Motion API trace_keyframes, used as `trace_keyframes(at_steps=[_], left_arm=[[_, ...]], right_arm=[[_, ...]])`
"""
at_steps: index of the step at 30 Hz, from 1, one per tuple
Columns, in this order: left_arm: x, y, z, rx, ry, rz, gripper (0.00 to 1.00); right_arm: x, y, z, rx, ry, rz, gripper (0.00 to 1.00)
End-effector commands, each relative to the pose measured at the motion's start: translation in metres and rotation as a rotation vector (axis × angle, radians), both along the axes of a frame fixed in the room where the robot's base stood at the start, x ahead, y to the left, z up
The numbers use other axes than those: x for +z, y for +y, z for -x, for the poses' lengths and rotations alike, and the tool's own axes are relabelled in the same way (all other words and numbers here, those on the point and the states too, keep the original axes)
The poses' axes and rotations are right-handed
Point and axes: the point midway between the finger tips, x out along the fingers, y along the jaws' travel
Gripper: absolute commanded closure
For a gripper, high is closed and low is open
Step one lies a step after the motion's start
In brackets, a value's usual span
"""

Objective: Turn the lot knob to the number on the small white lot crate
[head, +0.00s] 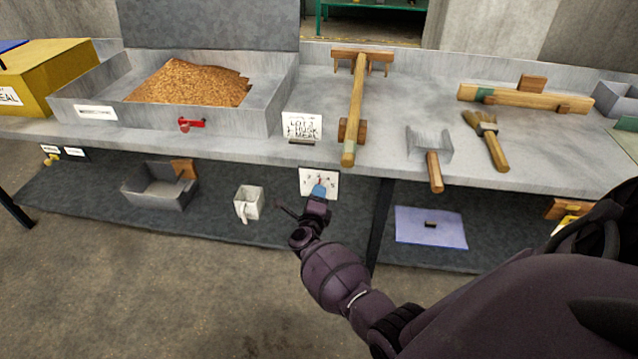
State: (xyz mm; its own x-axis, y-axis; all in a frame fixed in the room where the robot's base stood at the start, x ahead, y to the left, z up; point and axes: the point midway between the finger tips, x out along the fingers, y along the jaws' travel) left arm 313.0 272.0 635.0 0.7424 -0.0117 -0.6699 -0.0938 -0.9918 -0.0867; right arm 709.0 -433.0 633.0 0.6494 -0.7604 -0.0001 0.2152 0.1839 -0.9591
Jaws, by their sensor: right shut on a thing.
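The lot knob (320,182) is on a white dial plate (332,177) on the front of the bench, below its top edge. Small numbers ring the plate, with a 5 at lower right; a bit of red shows at the middle. My right gripper (319,191) reaches up to the plate from below and is shut on the knob, hiding most of it. The knob's exact setting is too small to tell. A white card (302,127) above the dial has handwritten text that seems to read LOT, HUSK and MEAL; its number is unclear. I cannot make out a small white lot crate. My left gripper is out of view.
A grey bin of brown grain (188,83) stands at left, with a red handle (190,124). Wooden tools, a scoop (430,147) and a brush (487,138) lie on the bench.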

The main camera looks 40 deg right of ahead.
Motion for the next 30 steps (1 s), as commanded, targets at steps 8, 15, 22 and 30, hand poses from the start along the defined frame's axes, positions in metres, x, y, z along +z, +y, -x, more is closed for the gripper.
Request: trace_keyframes(at_steps=[8,15,22,30], left_arm=[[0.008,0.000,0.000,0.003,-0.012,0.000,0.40],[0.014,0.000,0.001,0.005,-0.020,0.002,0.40],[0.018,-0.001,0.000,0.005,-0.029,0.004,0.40],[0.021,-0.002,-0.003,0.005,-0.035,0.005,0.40]], right_arm=[[0.003,0.000,-0.001,-0.001,0.196,0.167,0.88],[0.003,0.001,-0.001,-0.001,0.362,0.309,0.88],[0.002,0.000,0.000,0.000,0.492,0.419,0.88],[0.002,0.000,0.000,0.000,0.584,0.499,0.88]])
